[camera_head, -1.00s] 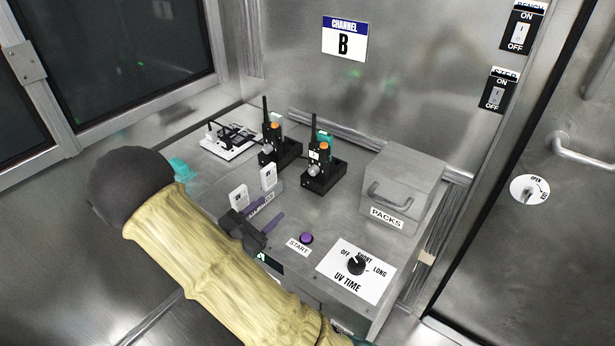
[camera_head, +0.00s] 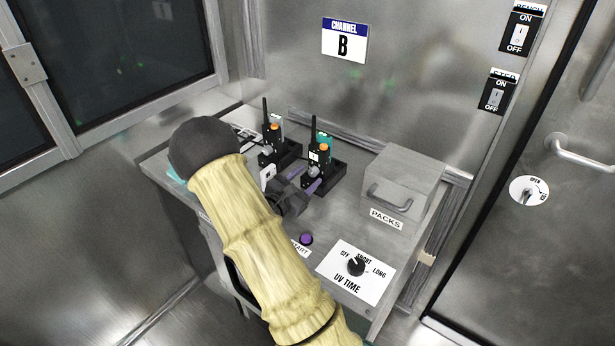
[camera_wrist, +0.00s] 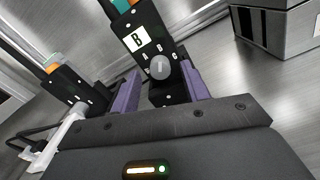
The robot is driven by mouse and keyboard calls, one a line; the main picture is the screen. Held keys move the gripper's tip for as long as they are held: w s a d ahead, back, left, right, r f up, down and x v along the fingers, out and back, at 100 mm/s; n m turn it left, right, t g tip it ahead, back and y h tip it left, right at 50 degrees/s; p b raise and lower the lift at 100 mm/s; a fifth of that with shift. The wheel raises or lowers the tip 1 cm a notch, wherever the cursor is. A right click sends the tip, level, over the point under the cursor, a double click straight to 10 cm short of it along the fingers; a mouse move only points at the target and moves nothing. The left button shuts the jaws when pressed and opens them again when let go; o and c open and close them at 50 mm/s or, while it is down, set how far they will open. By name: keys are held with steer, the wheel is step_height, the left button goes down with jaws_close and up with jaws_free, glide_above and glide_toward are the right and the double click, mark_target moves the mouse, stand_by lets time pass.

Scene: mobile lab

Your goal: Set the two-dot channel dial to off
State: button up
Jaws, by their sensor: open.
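Two black radios with orange knobs stand in dark cradles on the metal bench. The left radio (camera_head: 270,138) has a grey dial (camera_head: 267,150). My gripper (camera_head: 305,180) is open in front of the right radio. In the wrist view its purple fingers (camera_wrist: 160,86) stand either side of the grey dial; contact is not clear.
A grey PACKS box (camera_head: 401,182) stands right of the radios. A UV TIME dial (camera_head: 356,266) and a purple START button (camera_head: 306,238) are near the bench front. A CHANNEL B sign (camera_head: 345,40) hangs on the wall behind.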

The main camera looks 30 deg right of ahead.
steer(key=shift+w+d, duration=0.2)
steer(key=shift+d, duration=0.25)
steer(key=shift+c, duration=0.5)
steer(key=c, duration=0.9)
